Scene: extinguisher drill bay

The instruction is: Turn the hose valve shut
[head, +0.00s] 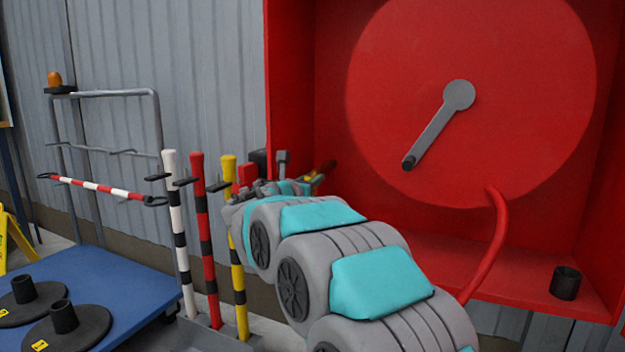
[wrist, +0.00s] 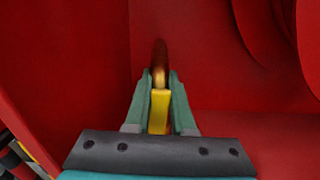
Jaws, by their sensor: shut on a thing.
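The hose valve shows in the wrist view as a yellow lever (wrist: 160,110) with a rounded brass-brown part (wrist: 160,62) beyond it. My gripper (wrist: 160,88) is shut on the yellow lever, one green finger on each side. In the head view the valve (head: 327,168) is small, at the left inside of the red cabinet (head: 290,80). My gripper (head: 309,184) reaches it there, and my arm hides part of the view. I cannot tell how far the lever is turned.
A large red hose reel (head: 520,110) with a grey crank (head: 432,133) fills the cabinet. A red hose (head: 493,245) hangs from it, near a black cup (head: 565,283). Striped posts (head: 203,240) stand close left of my arm. A blue cart (head: 125,285) stands further left.

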